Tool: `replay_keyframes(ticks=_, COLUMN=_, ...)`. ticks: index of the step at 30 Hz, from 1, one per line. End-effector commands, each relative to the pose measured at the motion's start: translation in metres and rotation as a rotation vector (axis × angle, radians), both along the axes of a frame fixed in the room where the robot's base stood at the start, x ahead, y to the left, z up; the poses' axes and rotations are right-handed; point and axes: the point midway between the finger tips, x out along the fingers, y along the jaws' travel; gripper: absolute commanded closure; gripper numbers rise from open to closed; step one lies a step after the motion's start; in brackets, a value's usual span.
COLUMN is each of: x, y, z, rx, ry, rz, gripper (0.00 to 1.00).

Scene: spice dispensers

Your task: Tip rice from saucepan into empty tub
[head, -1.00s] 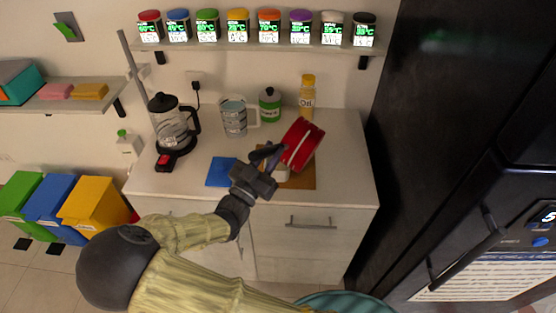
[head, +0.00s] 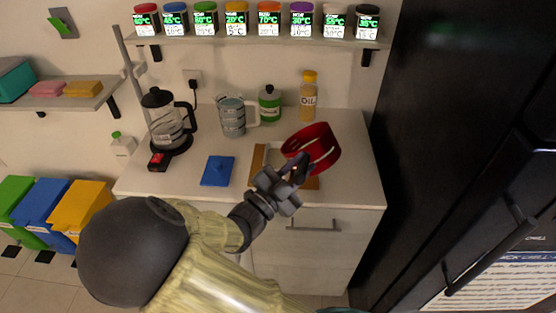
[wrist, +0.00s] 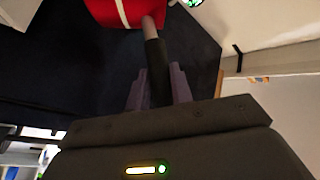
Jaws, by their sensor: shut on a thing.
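The red saucepan (head: 322,158) is held in the air over the counter, its open top partly facing the head camera. I see no rice in it. My gripper (head: 292,176) is shut on its handle. In the wrist view the dark handle (wrist: 156,68) runs between my fingers (wrist: 154,88) to the red pan wall (wrist: 120,12). A pale shape, possibly the tub (head: 271,160), shows on a brown board (head: 256,163) left of the pan. My gripper and the pan hide part of it, so its contents cannot be told.
A blue lid-like square (head: 217,171) lies on the counter to the left. A coffee press (head: 168,125), a measuring jug (head: 232,116), a green bottle (head: 269,104) and an oil bottle (head: 308,97) stand behind. A tall black appliance (head: 440,120) bounds the right side.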

Motion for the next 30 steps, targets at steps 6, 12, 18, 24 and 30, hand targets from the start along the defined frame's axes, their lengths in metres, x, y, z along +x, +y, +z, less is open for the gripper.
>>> replay_keyframes(ticks=6, x=-0.009, y=-0.017, z=-0.018, rx=0.096, ry=-0.052, rz=-0.002, gripper=1.00)
replay_keyframes(ticks=12, x=-0.015, y=-0.029, z=-0.032, rx=0.171, ry=-0.092, rz=-0.001, gripper=1.00)
replay_keyframes(ticks=18, x=-0.020, y=-0.038, z=-0.047, rx=0.231, ry=-0.123, rz=-0.001, gripper=1.00)
replay_keyframes(ticks=24, x=-0.025, y=-0.046, z=-0.063, rx=0.292, ry=-0.155, rz=0.000, gripper=1.00)
replay_keyframes(ticks=30, x=-0.029, y=-0.055, z=-0.079, rx=0.356, ry=-0.190, rz=0.000, gripper=1.00)
